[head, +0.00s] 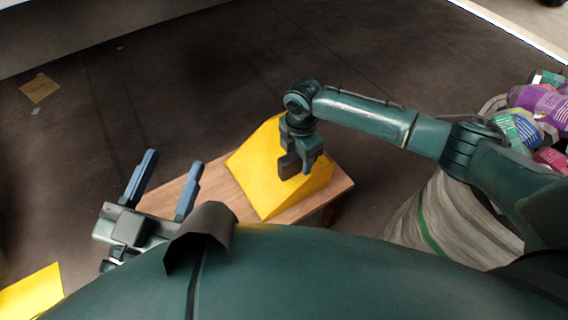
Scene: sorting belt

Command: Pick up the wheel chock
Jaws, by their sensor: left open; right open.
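The yellow wheel chock (261,182) is wedge-shaped and rests on a low wooden stand in the middle of the head view. My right gripper (297,170) comes in from the right and hangs over the upper right part of the chock, hiding some of it. Its jaws are open, and I cannot tell whether they touch the chock. My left gripper (166,180) is at the lower left, open and empty, with its two blue-grey fingers pointing up and slightly right. It is left of the chock and apart from it.
The wooden stand (328,190) has some bare surface left and right of the chock. A pale round bin (422,222) with colourful packages (540,100) is at the right. A yellow piece (32,292) is at the lower left. The dark floor behind is mostly clear.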

